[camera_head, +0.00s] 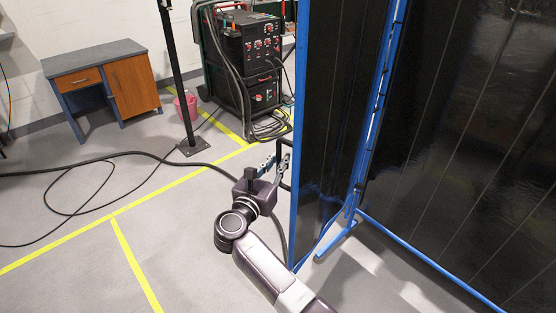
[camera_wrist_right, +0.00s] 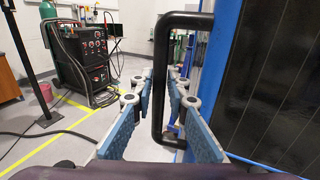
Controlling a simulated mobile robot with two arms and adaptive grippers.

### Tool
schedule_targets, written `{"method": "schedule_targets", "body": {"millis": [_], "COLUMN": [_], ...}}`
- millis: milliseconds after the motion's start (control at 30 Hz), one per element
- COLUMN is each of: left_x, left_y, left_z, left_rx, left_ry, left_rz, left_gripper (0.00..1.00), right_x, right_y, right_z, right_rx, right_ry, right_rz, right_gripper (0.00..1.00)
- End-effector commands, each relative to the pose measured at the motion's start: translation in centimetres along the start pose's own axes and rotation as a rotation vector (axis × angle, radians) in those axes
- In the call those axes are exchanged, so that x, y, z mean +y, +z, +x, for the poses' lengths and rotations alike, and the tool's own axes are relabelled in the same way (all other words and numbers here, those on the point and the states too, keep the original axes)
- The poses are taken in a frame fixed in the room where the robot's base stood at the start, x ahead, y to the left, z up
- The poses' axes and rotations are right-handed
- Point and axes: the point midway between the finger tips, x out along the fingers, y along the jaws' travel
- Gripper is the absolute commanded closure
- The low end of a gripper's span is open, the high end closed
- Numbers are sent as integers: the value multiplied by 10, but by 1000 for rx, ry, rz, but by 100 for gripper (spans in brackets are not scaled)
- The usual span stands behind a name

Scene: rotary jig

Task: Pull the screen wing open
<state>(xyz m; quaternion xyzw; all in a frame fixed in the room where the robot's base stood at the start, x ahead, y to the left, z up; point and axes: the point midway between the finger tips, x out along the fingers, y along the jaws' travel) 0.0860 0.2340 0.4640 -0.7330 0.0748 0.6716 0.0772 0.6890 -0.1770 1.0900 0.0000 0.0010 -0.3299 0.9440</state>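The screen wing (camera_head: 335,110) is a dark panel with a blue frame, standing at the centre right in the head view. Its black bar handle (camera_wrist_right: 160,85) is upright in the wrist view and also shows at the wing's left edge in the head view (camera_head: 281,172). My right gripper (camera_head: 276,160) is at the handle. In the wrist view its two blue-padded fingers (camera_wrist_right: 160,78) are spread apart, with the upright bar between them. A gap shows between the bar and the left finger; contact with the right finger cannot be told. My left gripper is not in view.
A larger dark screen panel (camera_head: 460,140) stands at the right, angled to the wing. A black welding machine (camera_head: 250,60), a post (camera_head: 176,75), a pink bucket (camera_head: 186,107) and a desk (camera_head: 100,75) stand behind. Cables (camera_head: 75,165) cross the left floor, which is otherwise mostly clear.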

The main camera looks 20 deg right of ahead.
Motion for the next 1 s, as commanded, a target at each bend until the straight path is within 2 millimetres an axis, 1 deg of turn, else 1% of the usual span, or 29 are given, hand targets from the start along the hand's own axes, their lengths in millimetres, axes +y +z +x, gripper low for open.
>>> {"method": "schedule_targets", "body": {"millis": [33, 100, 267, 367, 467, 567, 800, 900, 1000], "left_x": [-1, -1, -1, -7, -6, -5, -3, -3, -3], "left_y": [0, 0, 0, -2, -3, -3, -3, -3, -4], "left_z": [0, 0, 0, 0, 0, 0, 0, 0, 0], "left_rx": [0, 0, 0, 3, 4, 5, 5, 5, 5], "left_ry": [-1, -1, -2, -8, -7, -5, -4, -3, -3], "left_rz": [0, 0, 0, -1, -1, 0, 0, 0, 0], "left_gripper": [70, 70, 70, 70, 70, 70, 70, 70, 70], "right_x": [0, 0, 0, 0, 1, 0, 0, 0, 0], "right_y": [0, 0, 1, 2, 9, 24, 72, 86, 95], "right_z": [0, 0, 0, 0, 0, 0, 0, 0, 0], "right_rx": [0, -1, -2, -2, -3, -3, -3, -2, -1], "right_ry": [0, 0, 0, 1, 1, 0, 1, 1, -1], "right_rz": [0, 0, 0, 1, 4, 6, 6, 4, 1], "right_gripper": [78, 72, 72, 72, 72, 72, 72, 72, 72]}}
